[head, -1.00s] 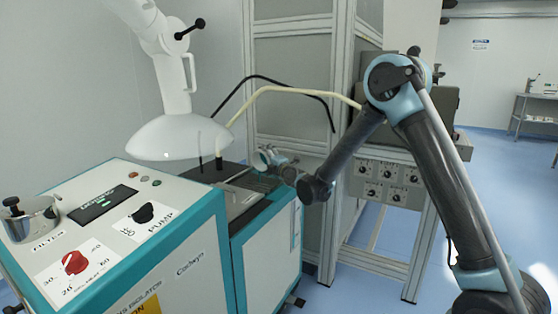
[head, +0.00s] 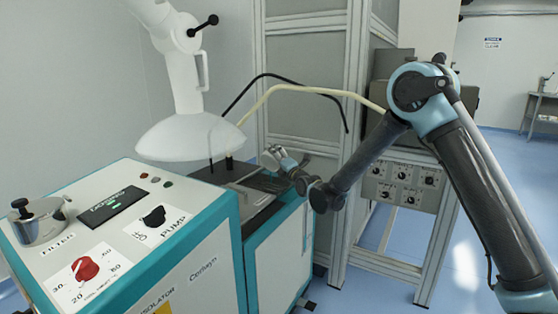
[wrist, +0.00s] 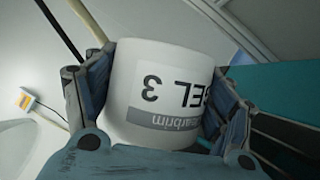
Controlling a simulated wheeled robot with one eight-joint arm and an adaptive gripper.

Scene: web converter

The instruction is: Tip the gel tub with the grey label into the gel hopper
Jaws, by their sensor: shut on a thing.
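The white gel tub (wrist: 165,85) fills the middle of the wrist view. Its label reads "GEL 3", upside down in the picture, with a grey band (wrist: 165,130) along one edge. My gripper (wrist: 155,100) has its blue-grey fingers closed on both sides of the tub. In the head view my gripper (head: 278,157) is small, above the dark rear top of the teal-and-white machine (head: 262,190). The tub cannot be made out there. I cannot tell which part is the gel hopper.
A white hood (head: 190,135) hangs left of my gripper. A cream hose (head: 300,90) and a black hose (head: 290,78) arch behind it. A metal filter pot (head: 38,222) sits on the machine's front left. A framed cabinet (head: 350,130) stands behind. Open floor lies at right.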

